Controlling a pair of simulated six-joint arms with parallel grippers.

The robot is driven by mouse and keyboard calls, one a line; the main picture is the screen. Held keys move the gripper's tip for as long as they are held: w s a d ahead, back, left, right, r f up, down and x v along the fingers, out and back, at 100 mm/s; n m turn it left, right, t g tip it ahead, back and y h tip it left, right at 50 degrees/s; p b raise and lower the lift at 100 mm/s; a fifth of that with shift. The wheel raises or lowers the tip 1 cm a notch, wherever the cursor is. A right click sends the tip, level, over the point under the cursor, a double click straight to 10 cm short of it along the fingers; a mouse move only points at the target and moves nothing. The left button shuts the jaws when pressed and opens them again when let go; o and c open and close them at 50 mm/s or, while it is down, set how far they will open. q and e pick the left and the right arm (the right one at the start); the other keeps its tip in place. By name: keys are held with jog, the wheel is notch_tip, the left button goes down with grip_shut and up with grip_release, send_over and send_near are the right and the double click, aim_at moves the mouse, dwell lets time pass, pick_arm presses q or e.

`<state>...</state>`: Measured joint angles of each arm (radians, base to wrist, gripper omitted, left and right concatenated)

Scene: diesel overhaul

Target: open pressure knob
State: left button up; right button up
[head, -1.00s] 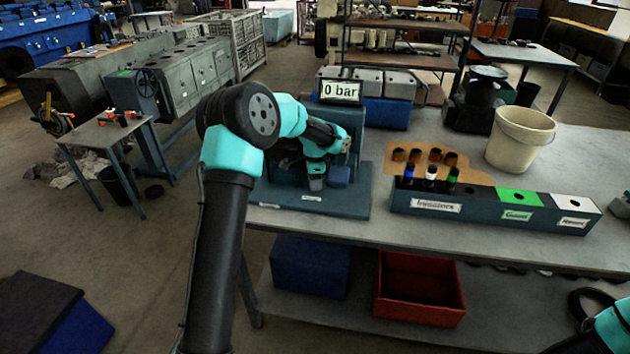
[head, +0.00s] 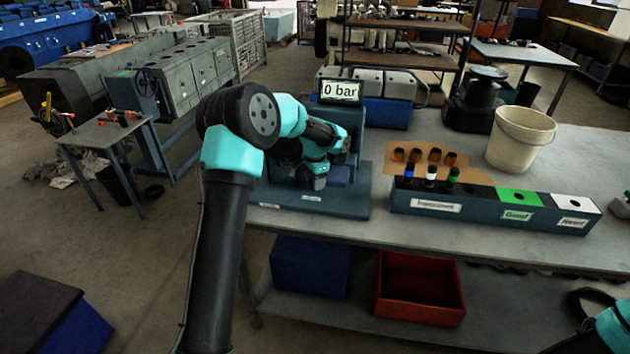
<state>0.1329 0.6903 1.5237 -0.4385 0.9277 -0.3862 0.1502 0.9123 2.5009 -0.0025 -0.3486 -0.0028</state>
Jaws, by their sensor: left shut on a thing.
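My left gripper (head: 318,182) is down at the front of the stand, small and partly covered by my wrist. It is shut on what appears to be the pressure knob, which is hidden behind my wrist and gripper. My right gripper is out of view; only a part of my right arm shows at the lower right corner.
An injector rack (head: 408,203) with several injectors and labelled slots stands right of the stand. Behind it lie a brown holder (head: 468,173) with several cups and a white bucket (head: 520,140). A blue bin (head: 310,266) and a red bin (head: 420,290) sit below the bench top.

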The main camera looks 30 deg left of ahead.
pick_arm(q)
jog(key=o, duration=0.9)
notch_tip(320, 180, up, 18)
jog(key=shift+f, duration=0.25)
dwell(0.3)
